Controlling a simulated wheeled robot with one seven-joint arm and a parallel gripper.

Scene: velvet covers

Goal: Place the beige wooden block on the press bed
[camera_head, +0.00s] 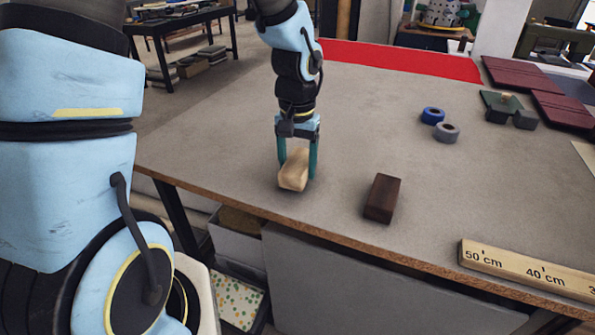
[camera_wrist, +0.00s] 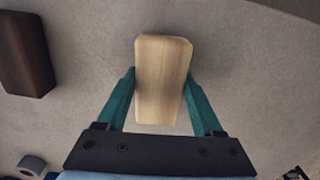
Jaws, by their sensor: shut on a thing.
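The beige wooden block (camera_head: 293,170) is between the teal fingers of my gripper (camera_head: 297,168), at the left part of the grey table. My gripper points down and is shut on the block. In the wrist view the block (camera_wrist: 163,80) shows its pale grained top, with one finger against each long side. The block is at or just above the table top; I cannot tell which. I cannot identify the press bed for certain. A dark green flat piece (camera_head: 491,100) with dark grey blocks on or against it lies at the far right.
A dark brown block (camera_head: 382,198) lies right of my gripper. Blue (camera_head: 432,116) and grey (camera_head: 447,132) tape rolls lie farther back. Dark red covers (camera_head: 563,110) lie at the far right. A wooden ruler (camera_head: 525,268) lies along the front edge. The table's middle is clear.

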